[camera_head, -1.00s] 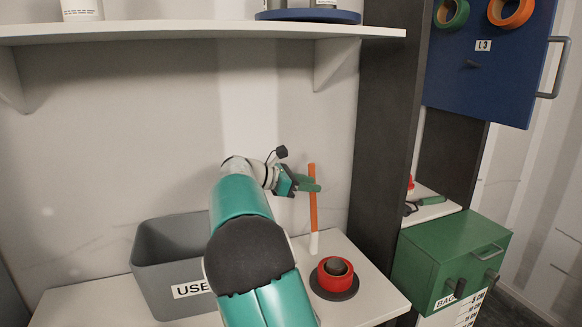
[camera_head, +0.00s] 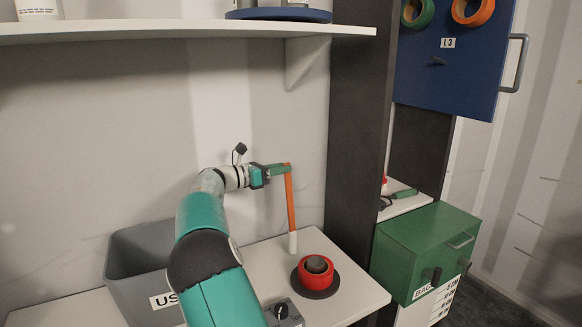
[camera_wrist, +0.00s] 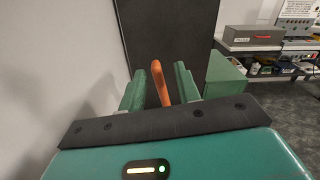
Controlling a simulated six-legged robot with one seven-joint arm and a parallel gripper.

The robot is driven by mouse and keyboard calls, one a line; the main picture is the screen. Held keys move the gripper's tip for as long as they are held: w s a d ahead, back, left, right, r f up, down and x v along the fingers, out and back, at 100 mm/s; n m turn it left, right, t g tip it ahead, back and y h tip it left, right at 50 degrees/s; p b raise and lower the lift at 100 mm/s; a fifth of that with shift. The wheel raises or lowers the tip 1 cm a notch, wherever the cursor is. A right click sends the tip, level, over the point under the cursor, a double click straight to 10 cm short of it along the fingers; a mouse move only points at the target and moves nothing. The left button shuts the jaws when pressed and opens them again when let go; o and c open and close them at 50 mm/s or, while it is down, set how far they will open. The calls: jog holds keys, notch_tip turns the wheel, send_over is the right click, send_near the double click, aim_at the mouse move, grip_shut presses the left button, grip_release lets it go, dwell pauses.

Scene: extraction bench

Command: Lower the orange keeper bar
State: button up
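The orange keeper bar (camera_head: 290,204) stands nearly upright above the right part of the bench, with a white lower end (camera_head: 292,242). My gripper (camera_head: 281,168) is at its upper end, reaching in from the left. In the wrist view the bar (camera_wrist: 161,84) shows between the two green fingers of my gripper (camera_wrist: 163,88). The fingers are apart, with gaps beside the bar. Whether either finger touches it is hard to tell.
A red ring on a dark disc (camera_head: 315,284) sits right of the bar's foot. A grey bin (camera_head: 135,262) stands left, a small knobbed box (camera_head: 283,312) in front. A dark post (camera_head: 355,130) and green box (camera_head: 425,250) are right; a white shelf (camera_head: 180,30) runs above.

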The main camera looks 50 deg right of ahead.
jog(key=x, duration=0.4)
jog(key=shift+d, duration=0.45)
jog(key=shift+c, duration=0.2)
grip_shut()
